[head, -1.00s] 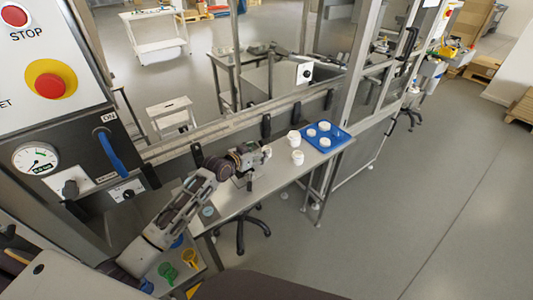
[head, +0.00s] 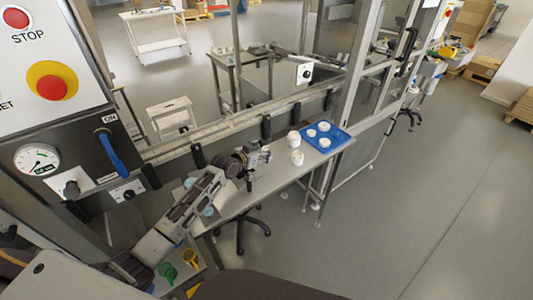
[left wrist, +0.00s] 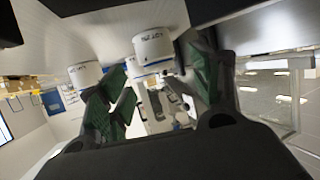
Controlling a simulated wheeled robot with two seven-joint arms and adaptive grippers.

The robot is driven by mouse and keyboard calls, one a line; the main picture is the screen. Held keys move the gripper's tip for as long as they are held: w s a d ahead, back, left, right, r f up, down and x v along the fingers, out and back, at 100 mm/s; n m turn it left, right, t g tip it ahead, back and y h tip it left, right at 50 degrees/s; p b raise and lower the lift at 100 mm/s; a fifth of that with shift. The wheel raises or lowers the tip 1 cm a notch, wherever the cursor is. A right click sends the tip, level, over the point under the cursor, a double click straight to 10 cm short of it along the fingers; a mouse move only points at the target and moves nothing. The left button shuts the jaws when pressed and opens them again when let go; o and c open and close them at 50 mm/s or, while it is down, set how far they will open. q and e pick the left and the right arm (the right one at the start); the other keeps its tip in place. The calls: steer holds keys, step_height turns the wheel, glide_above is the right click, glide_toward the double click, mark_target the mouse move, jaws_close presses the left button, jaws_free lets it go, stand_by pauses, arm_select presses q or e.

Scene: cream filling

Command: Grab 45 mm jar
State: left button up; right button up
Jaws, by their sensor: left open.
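Two white jars stand on the narrow table beside the blue tray, one farther back (head: 294,138) and one nearer (head: 297,158). Which one is 45 mm I cannot tell. My left gripper (head: 266,155) is at the left of the jars, apart from them in the head view. In the left wrist view its green-padded fingers (left wrist: 160,85) are open and empty. One jar (left wrist: 152,48) shows beyond and between the fingers, and the other (left wrist: 84,75) lies left, partly behind the left finger. Both carry small dark handwriting. My right gripper is not in view.
The blue tray (head: 341,132) holds several round white pieces at the table's right end. The table (head: 277,175) is bare in front of the jars. A machine rail with black clamps (head: 266,126) runs along its back.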

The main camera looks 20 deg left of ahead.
arm_select(q)
steer(key=shift+x, duration=0.85)
steer(key=c, duration=1.1)
step_height(320, 180, up, 10)
stand_by(0.5)
